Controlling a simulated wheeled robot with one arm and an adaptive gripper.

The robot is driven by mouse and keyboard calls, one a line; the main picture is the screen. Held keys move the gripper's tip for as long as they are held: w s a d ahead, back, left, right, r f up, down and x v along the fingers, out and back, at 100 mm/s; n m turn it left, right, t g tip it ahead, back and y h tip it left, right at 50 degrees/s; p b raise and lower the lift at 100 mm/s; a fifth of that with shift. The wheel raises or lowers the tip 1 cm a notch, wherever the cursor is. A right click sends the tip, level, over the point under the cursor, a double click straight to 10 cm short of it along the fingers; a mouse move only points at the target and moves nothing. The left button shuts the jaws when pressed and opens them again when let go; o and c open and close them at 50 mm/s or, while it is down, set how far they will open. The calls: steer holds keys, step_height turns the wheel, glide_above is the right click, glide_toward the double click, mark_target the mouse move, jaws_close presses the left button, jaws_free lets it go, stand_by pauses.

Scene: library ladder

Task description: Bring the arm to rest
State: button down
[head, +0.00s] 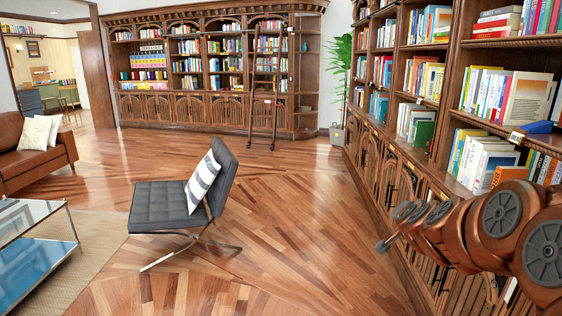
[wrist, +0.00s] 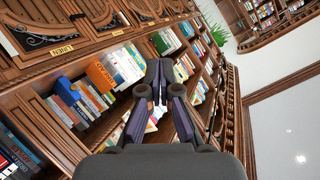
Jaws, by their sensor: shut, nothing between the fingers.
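My arm (head: 500,222), copper-brown with grey round joint caps, reaches in from the lower right of the head view. It extends in front of the right-hand bookcase (head: 428,165). My gripper (head: 384,246) is small at its far end, over the wood floor. In the wrist view my gripper (wrist: 161,76) points up the picture, its dark fingers together with nothing held. Behind it are tilted bookshelves, and I see no contact with them.
A grey chair (head: 170,203) with a striped cushion stands left of my arm. A glass table (head: 30,245) and a brown sofa (head: 38,150) are farther left. A ladder (head: 277,90) leans on the far bookcase (head: 213,70). The middle floor is clear.

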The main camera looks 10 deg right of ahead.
steer(key=s+a+f+n+g+y+p, duration=0.1)
steer(key=s+a+n+y, duration=0.15)
steer(key=a, duration=0.55)
steer(key=s+a+f+n+g+y, duration=0.1)
steer(key=s+a+n+y, duration=0.15)
steer(key=a, duration=0.55)
steer(key=s+a+f+n+g+y+p, duration=0.2)
steer(key=s+a+f+n+g, duration=0.15)
steer(key=s+a, duration=0.55)
steer(key=s+f+n+g+h+p, duration=0.1)
steer(key=s+n+g, duration=0.2)
steer(key=s, duration=2.3)
steer(key=g, duration=0.5)
steer(key=shift+f+n+p, duration=0.35)
steer(key=shift+s+g, duration=0.1)
steer(key=shift+g, duration=0.15)
